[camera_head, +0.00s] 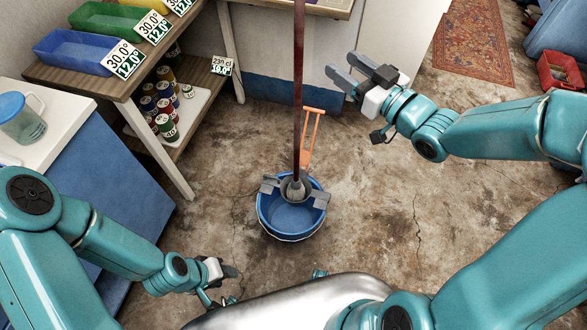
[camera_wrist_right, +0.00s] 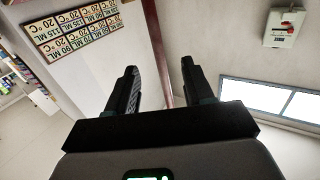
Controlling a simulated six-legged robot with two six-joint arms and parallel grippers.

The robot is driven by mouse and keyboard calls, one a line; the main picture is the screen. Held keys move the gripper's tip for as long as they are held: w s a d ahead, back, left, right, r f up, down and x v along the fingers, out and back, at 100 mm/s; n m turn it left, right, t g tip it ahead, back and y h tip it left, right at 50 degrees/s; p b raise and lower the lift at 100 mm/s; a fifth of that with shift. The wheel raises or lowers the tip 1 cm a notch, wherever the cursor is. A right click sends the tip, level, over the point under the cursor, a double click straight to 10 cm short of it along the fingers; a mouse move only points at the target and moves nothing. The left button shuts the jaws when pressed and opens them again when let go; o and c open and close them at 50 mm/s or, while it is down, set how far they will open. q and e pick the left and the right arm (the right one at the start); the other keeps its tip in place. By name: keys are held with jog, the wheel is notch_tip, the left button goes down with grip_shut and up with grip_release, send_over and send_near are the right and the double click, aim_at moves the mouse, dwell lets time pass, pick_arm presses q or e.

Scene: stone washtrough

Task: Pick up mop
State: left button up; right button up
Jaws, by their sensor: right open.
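The mop (camera_head: 299,90) has a long dark red handle and stands roughly upright, its grey lower end at the blue bucket (camera_head: 276,226). My right gripper (camera_head: 340,63) is open and empty, to the right of the handle, its fingers pointing toward it. In the right wrist view the handle (camera_wrist_right: 157,42) runs behind the gap between the open fingers (camera_wrist_right: 159,68); it is not clasped. My left gripper (camera_head: 230,285) is low, left of the bucket and apart from the mop; its jaws are too small and partly hidden to judge.
An orange handle-like frame (camera_head: 312,135) rises behind the bucket. Wooden shelving (camera_head: 75,78) with trays and cans stands at the left, beside a blue-sided counter (camera_head: 120,185) with a jug (camera_head: 20,118). A rug (camera_head: 472,42) and red crate (camera_head: 560,70) lie back right. Floor right of the bucket is clear.

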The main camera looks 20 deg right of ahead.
aim_at(302, 30)
jog(key=p+x, duration=0.1)
jog(key=x, duration=0.4)
jog(key=p+x, duration=0.1)
jog(key=x, duration=0.4)
jog(key=r+p+x, duration=0.1)
jog(key=x, duration=0.3)
jog(key=shift+w+d+p, duration=0.25)
jog(key=shift+w+p, duration=0.05)
jog(key=shift+w, duration=0.25)
jog(key=shift+w+a+f, duration=0.1)
jog(key=shift+w, duration=0.25)
jog(key=shift+s, duration=0.1)
jog(key=shift+c, duration=0.7)
grip_shut()
